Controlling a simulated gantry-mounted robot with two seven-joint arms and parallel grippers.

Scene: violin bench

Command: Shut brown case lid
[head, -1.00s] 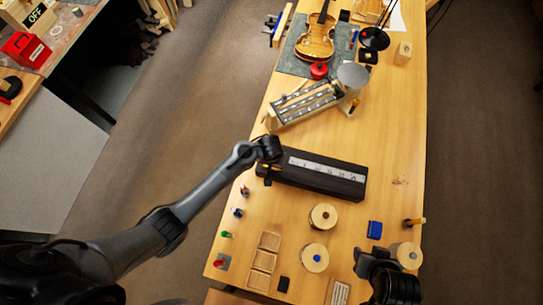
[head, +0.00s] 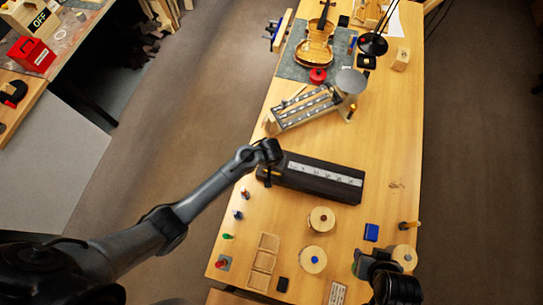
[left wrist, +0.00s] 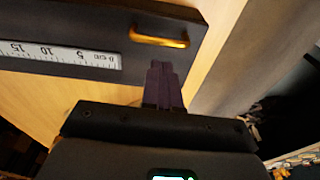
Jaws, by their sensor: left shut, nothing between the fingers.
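The brown case (head: 312,181) is a long dark box lying across the middle of the bench, with a white ruler strip on its top. In the left wrist view, its dark lid (left wrist: 85,20) carries the ruler and a brass handle (left wrist: 160,37). The lid looks flat in the head view; I cannot tell whether a gap remains under it. My left gripper (head: 267,178) is at the case's left end. Its closed, empty fingers (left wrist: 163,68) are close to the handle; contact is unclear. My right gripper (head: 362,264) is at the bottom right, away from the case; its fingers are unclear.
Bare bench lies right of the case.

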